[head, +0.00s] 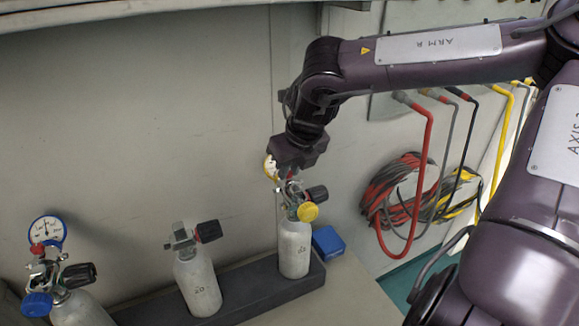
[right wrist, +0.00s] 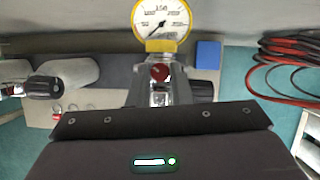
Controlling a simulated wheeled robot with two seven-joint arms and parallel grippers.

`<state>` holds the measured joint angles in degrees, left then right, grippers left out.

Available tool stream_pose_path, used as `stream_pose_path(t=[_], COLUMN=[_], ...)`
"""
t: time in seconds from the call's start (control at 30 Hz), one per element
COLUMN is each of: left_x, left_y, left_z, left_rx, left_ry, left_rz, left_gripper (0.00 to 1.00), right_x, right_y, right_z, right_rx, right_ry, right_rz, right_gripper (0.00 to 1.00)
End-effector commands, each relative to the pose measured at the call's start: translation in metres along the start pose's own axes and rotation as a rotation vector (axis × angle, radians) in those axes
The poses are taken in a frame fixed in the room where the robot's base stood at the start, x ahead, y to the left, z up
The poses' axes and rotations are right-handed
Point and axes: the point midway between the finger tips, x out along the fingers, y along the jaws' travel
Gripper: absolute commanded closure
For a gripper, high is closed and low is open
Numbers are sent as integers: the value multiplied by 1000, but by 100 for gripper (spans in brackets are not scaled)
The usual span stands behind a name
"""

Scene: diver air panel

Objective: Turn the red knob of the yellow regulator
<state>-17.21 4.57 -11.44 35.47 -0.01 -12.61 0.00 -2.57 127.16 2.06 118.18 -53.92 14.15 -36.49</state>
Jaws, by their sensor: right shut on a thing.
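The yellow regulator (head: 307,212) sits on top of the rightmost grey cylinder (head: 294,250), with its yellow-rimmed gauge (head: 270,168) partly behind my gripper. The gauge (right wrist: 162,22) faces the right wrist view, with the red knob (right wrist: 160,73) just below it. My right gripper (head: 291,172) comes down over the regulator from above and is shut on the red knob, which is mostly hidden in the head view. The fingers are only partly visible in the wrist view. My left gripper is in neither view.
A blue regulator with a gauge (head: 46,231) and its own red knob is on the left cylinder. A middle cylinder (head: 198,285) carries a black-knobbed valve. A dark rack (head: 250,300) holds cylinders; a blue box (head: 328,242) stands right of it. Coloured hoses (head: 395,195) hang at right.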

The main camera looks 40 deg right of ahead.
Motion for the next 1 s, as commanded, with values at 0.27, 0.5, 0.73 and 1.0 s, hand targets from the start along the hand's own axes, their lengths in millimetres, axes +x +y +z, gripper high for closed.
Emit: stream_pose_path(t=[0.27,0.5,0.73,1.0], left_x=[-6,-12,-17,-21], left_y=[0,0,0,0], left_z=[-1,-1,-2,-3], left_rx=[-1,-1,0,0], left_ry=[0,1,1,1], left_rz=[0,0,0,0], left_gripper=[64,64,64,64], right_x=[-2,-1,-1,0], right_y=[-2,-5,-7,-7], right_z=[2,3,3,4], right_rx=[-236,-446,-637,-808], right_ry=[-3,-2,0,0], right_rz=[102,187,264,334], right_gripper=[100,100,100,100])
